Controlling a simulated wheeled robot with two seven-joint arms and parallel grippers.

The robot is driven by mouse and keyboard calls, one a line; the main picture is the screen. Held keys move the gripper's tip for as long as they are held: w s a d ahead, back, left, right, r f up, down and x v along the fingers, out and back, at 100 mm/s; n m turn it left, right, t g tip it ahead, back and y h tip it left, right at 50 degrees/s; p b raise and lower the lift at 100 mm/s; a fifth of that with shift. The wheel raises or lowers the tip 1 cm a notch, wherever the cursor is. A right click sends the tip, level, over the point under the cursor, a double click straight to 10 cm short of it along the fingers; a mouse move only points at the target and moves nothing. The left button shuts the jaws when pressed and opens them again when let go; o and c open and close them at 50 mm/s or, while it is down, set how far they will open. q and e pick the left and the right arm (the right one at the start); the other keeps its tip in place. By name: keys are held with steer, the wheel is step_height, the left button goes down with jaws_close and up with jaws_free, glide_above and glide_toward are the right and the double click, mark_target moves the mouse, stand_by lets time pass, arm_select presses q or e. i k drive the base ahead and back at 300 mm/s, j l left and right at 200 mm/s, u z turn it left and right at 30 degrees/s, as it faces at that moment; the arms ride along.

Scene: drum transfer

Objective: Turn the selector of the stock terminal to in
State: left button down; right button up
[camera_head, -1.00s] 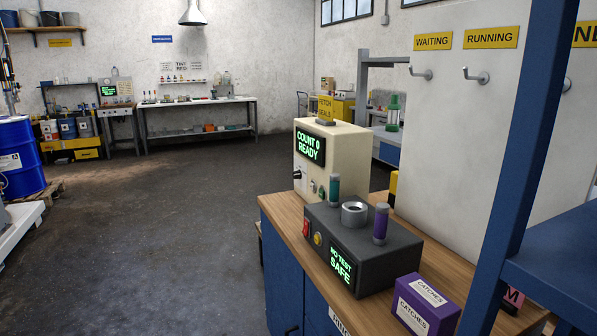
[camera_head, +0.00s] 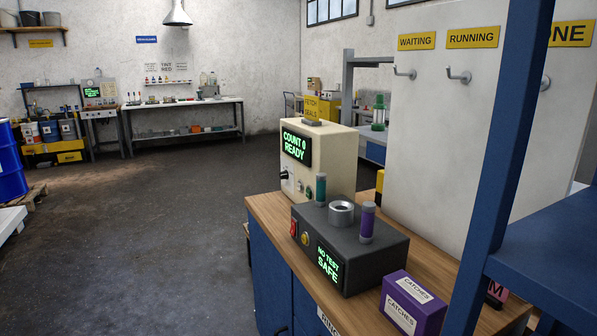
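A cream box terminal (camera_head: 330,165) stands on the wooden bench to the right of centre. Its green screen (camera_head: 297,147) reads "COUNT 0 READY". A dark knob with a pale marking (camera_head: 285,175) and small buttons sit below that screen; the knob's setting is too small to read. A second panel with a green screen (camera_head: 100,93) stands far off by the back left wall, its text too small to read. No label I can read says which one is the stock terminal. Neither of my grippers is in view.
A dark tester (camera_head: 375,262) reading "NO TEST SAFE" and a purple catches box (camera_head: 412,303) share the wooden bench (camera_head: 285,250). A blue rack post (camera_head: 497,190) stands close on the right. A blue drum (camera_head: 10,165) is at left. The floor (camera_head: 150,230) between is clear.

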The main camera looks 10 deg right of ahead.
mark_target(282, 174)
steer(key=i+j+u, duration=0.3)
steer(key=i, duration=0.6)
steer(key=i+u, duration=0.35)
steer(key=i, duration=0.55)
steer(key=i+z, duration=0.2)
steer(key=i, duration=0.3)
steer(key=i+j+z, duration=0.25)
steer(key=i, duration=0.3)
steer(key=i+j+z, duration=0.2)
steer(key=i, duration=0.3)
